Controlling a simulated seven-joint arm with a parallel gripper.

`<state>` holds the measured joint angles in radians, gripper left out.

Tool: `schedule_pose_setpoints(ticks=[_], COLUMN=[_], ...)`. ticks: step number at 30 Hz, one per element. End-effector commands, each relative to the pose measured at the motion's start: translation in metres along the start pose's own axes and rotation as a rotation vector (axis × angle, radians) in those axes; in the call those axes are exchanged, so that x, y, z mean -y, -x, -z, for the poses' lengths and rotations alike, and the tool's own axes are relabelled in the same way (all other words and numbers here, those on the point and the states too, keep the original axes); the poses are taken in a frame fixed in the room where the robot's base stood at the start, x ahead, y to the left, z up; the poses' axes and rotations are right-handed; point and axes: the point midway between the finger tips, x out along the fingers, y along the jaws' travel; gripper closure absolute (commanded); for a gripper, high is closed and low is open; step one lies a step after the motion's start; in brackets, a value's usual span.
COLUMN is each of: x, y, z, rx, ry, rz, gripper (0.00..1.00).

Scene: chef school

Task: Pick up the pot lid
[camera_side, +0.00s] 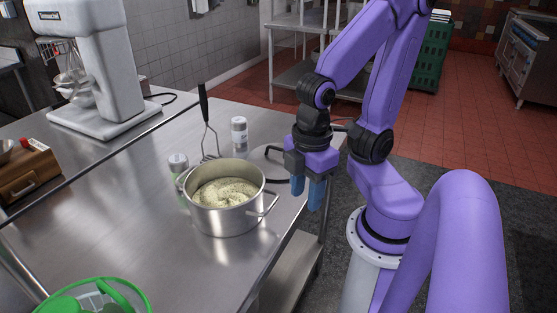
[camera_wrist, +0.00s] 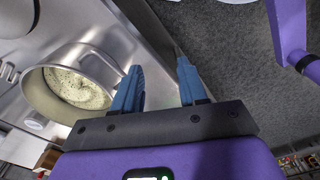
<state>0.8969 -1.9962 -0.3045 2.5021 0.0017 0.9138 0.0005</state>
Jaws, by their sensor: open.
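A steel pot (camera_side: 228,213) filled with pale, herb-flecked food stands uncovered on the steel table, and it also shows at the left of the wrist view (camera_wrist: 96,62). A pale, flat thing with dark curved edges (camera_side: 275,160) lies behind my gripper in the side view. It may be the pot lid, but my gripper hides much of it and I cannot be sure. No lid shows clearly in the wrist view. My gripper (camera_side: 307,195) is open and empty, pointing down near the table's right edge, right of the pot. Its blue fingers (camera_wrist: 160,72) are apart with nothing between them.
A masher with a black handle (camera_side: 205,108) and two small shakers (camera_side: 239,130) (camera_side: 178,165) stand close to the pot. A white mixer (camera_side: 95,75) is at the back left. A green basket (camera_side: 95,298) is at the front left. The table's front middle is clear.

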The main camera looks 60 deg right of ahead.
Motion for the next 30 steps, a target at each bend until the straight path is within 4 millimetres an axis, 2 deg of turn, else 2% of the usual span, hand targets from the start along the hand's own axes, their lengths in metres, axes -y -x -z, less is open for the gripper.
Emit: schedule_pose_setpoints(ticks=[5, 12, 23, 30], x=[0.000, -0.002, -0.034, -0.059], y=[0.010, 0.052, 0.041, 0.034], z=[0.002, 0.002, -0.002, -0.008], rx=[-0.005, -0.001, 0.073, 0.122], ry=[0.000, -0.016, -0.336, -0.645], rz=[0.000, 0.003, 0.074, 0.160], gripper=[0.58, 0.58, 0.58, 0.58])
